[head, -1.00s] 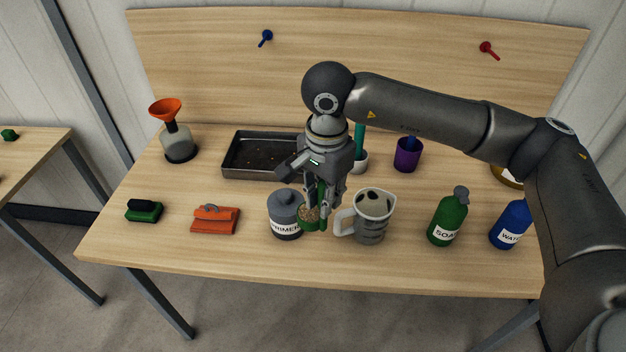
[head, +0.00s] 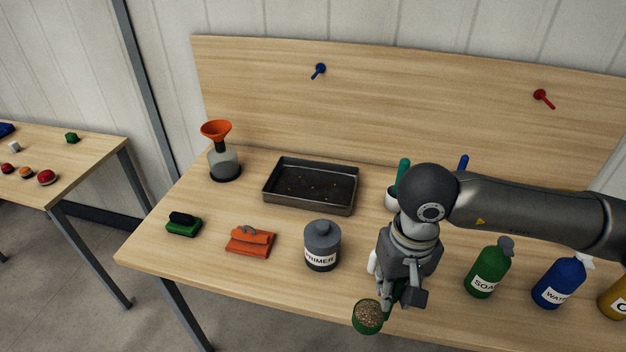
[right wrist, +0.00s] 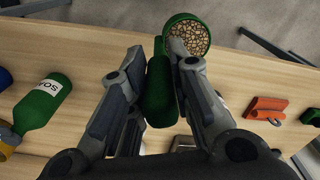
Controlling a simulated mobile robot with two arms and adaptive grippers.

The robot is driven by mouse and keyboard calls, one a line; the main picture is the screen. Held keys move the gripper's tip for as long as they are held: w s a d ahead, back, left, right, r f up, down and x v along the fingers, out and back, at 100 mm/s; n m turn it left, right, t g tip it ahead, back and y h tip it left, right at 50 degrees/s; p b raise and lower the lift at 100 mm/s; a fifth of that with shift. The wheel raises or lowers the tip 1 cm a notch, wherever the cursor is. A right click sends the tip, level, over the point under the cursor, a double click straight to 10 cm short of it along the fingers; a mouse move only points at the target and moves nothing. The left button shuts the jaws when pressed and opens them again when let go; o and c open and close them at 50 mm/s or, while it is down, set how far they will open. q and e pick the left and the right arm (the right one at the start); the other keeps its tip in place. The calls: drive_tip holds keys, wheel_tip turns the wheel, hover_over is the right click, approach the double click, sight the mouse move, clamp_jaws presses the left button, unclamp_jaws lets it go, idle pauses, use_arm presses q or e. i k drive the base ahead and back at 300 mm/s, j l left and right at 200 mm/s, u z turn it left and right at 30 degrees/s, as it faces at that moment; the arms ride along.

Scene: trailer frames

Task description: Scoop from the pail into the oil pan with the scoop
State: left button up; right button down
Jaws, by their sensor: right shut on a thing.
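My right gripper (head: 395,300) is shut on the green scoop (head: 367,325) near the table's front edge. Tan granules fill the scoop's cup. The right wrist view shows the scoop's green handle (right wrist: 160,90) between the fingers and its round cup (right wrist: 187,35) of granules, overlapping the table edge. The oil pan (head: 310,205) is a dark rectangular tray at the back of the table, left of and well apart from the scoop, with small specks inside. I cannot make out the pail for certain. A white handle (head: 372,262) shows beside my arm, with the rest hidden. My left gripper is out of view.
The primer pot (head: 322,247) stands between scoop and pan. Green soap (head: 487,272) and blue water (head: 558,283) bottles stand right. My arm hides the back right.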

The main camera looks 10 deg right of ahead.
sight(322, 186)
drive_tip(key=i+j+z, duration=0.1)
drive_tip(key=j, duration=0.25)
drive_tip(key=i+j+z, duration=0.1)
drive_tip(key=j, duration=0.3)
drive_tip(key=i+j, duration=0.2)
drive_tip(key=j, duration=0.2)
drive_tip(key=i+j+z, duration=0.15)
drive_tip(key=j, duration=0.2)
drive_tip(key=i+j+z, duration=0.3)
drive_tip(key=i+j, duration=0.3)
